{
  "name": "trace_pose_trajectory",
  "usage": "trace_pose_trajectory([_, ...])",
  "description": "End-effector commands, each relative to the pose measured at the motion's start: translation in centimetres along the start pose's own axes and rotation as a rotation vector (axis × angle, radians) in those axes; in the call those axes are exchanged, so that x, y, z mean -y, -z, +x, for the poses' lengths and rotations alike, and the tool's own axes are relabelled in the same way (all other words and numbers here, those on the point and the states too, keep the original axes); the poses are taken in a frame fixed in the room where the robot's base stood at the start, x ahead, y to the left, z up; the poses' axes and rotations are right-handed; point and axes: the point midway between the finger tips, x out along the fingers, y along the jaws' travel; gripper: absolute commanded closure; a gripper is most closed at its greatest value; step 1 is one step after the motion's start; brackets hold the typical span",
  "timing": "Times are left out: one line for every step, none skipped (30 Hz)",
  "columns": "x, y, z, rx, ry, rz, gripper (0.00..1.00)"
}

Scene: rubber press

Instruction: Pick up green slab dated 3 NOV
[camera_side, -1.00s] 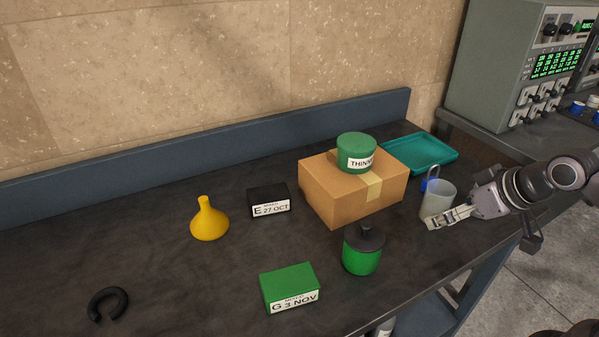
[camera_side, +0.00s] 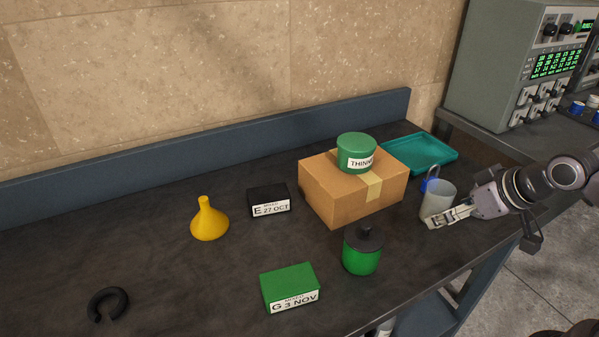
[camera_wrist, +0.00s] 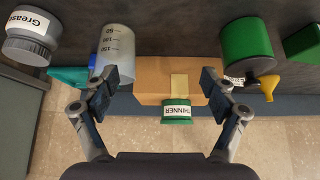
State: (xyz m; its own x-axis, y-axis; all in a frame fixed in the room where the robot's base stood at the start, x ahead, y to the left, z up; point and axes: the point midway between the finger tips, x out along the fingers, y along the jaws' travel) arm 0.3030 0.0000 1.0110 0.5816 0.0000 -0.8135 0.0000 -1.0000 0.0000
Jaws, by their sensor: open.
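The green slab (camera_side: 290,287) labelled "G 3 NOV" lies flat on the dark bench near its front edge, in the lower middle of the side view. A green piece at the right edge of the wrist view (camera_wrist: 303,43) appears to be part of it. My gripper (camera_side: 450,217) is at the right of the side view, beside the grey measuring cup and well to the right of the slab. In the wrist view its two fingers (camera_wrist: 166,92) are spread apart with nothing between them; the carton and thinner tin show beyond.
A green jar with a dark lid (camera_side: 362,250) stands between my gripper and the slab. A cardboard box (camera_side: 335,200) carries a green thinner tin (camera_side: 356,152). A black slab "E 27 OCT" (camera_side: 268,202), yellow funnel (camera_side: 209,220), teal tray (camera_side: 420,153) and measuring cup (camera_side: 437,199) stand around.

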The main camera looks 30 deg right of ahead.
Motion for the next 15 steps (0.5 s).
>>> trace_pose_trajectory([0.0,0.0,0.0,0.000,0.000,0.000,0.15])
trace_pose_trajectory([0.0,0.0,0.0,0.000,0.000,0.000,0.15])
trace_pose_trajectory([0.1,0.1,0.0,0.001,0.001,0.004,0.15])
trace_pose_trajectory([0.2,0.1,0.0,0.004,0.003,0.011,0.15])
trace_pose_trajectory([0.3,0.3,0.0,0.008,0.006,0.020,0.15])
trace_pose_trajectory([0.6,0.6,-0.1,0.015,0.011,0.042,0.15])
trace_pose_trajectory([0.9,0.9,-0.1,0.023,0.016,0.065,0.15])
trace_pose_trajectory([1.3,1.2,-0.2,0.034,0.022,0.093,0.15])
trace_pose_trajectory([1.9,1.7,-0.2,0.051,0.030,0.137,0.15])
trace_pose_trajectory([2.4,2.1,-0.2,0.066,0.035,0.176,0.15])
trace_pose_trajectory([3.0,2.6,-0.3,0.084,0.040,0.218,0.15])
trace_pose_trajectory([3.9,3.2,-0.3,0.107,0.045,0.277,0.15])
trace_pose_trajectory([4.5,3.6,-0.3,0.127,0.047,0.322,0.15])
trace_pose_trajectory([5.2,4.1,-0.3,0.146,0.048,0.367,0.15])
trace_pose_trajectory([6.1,4.6,-0.3,0.172,0.046,0.428,0.15])
